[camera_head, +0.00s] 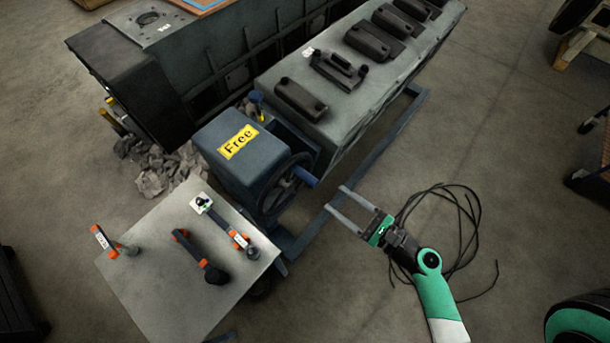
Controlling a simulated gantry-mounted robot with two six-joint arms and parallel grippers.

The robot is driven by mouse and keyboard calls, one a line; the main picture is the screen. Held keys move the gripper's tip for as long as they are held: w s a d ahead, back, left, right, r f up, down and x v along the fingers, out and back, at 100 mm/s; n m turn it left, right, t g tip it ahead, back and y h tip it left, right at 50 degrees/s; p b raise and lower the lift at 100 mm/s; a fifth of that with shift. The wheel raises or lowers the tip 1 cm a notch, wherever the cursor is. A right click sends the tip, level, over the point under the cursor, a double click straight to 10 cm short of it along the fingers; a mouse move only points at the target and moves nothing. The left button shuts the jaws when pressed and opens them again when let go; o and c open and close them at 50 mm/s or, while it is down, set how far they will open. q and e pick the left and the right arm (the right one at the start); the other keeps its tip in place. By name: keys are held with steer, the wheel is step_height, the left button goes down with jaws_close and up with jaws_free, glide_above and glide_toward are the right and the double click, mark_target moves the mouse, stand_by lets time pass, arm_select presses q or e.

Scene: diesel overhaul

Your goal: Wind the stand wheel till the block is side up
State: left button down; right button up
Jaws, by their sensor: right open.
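The stand wheel (281,191), dark with spokes, is on the near face of a blue gearbox (217,158) that carries a yellow label reading "Free". A blue handle (305,177) sticks out from the wheel's rim at its right side. The long grey block (333,128) lies on the stand behind the gearbox, with a row of dark covers facing up. My right gripper (346,207) is open and empty. Its two fingers point left toward the handle, apart from it in the picture. My left gripper is not in view.
A grey table (158,280) at front left holds several orange-and-black tools. Crumpled rags (158,168) lie behind it. The blue stand rail (385,134) runs along the floor. A black cable (467,225) lies coiled near my right arm. The floor to the right is mostly clear.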

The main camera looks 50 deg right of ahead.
mark_target(294, 168)
steer(key=w, duration=1.1)
steer(key=shift+w+a, duration=0.2)
steer(key=shift+a, duration=0.05)
jaws_close()
stand_by(0.8)
